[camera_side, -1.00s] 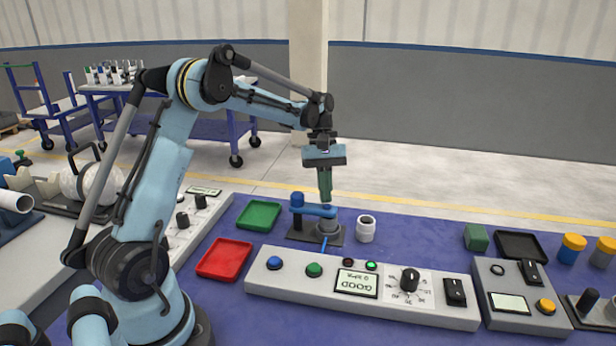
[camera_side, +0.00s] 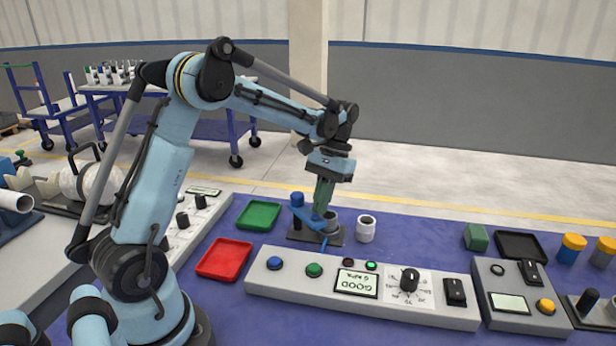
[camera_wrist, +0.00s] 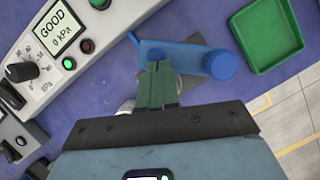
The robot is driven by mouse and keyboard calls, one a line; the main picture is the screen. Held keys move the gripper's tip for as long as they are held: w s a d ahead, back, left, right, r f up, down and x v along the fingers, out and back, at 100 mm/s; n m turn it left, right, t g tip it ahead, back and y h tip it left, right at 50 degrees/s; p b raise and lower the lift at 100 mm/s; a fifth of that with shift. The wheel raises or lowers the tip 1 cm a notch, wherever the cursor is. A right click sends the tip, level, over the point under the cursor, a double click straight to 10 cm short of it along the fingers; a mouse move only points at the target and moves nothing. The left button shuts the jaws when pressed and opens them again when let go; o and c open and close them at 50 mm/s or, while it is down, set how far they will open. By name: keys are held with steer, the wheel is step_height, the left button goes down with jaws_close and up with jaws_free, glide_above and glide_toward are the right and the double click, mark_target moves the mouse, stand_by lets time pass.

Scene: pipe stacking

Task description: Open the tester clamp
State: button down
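The tester clamp is a blue arm (camera_side: 304,212) on a blue post (camera_side: 297,199) above a dark base plate (camera_side: 300,236). It also shows in the wrist view (camera_wrist: 195,57), running left from its round post. A grey pipe piece (camera_side: 333,221) stands upright on the plate, and the blue arm lies to its left, with the pipe's top partly uncovered. My gripper (camera_side: 320,212) is tilted, its green fingers close together at the arm's free end. In the wrist view the fingertips (camera_wrist: 156,64) sit around a small blue peg there and look shut on it.
The tester panel (camera_side: 360,294) stands in front; its display (camera_side: 356,283) reads GOOD and 0 kPa, with a green light lit. A white pipe piece (camera_side: 366,228) stands right of the clamp. Empty green (camera_side: 258,215) and red (camera_side: 225,259) trays lie left.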

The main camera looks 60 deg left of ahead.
steer(key=s+m+y, duration=0.1)
steer(key=m, duration=0.1)
steer(key=s+m+y, duration=0.1)
steer(key=m, duration=0.1)
steer(key=shift+s+d+m, duration=0.25)
steer(key=shift+d+m, duration=0.05)
steer(key=shift+d, duration=0.05)
steer(key=shift+s+a+m+y, duration=0.1)
steer(key=shift+s+m+y, duration=0.35)
steer(key=shift+m, duration=0.55)
steer(key=shift+s+a+m+y, duration=0.1)
steer(key=shift+s+m+y, duration=0.15)
steer(key=shift+s+m, duration=0.6)
steer(key=shift+w+m, duration=0.15)
steer(key=shift+m, duration=0.1)
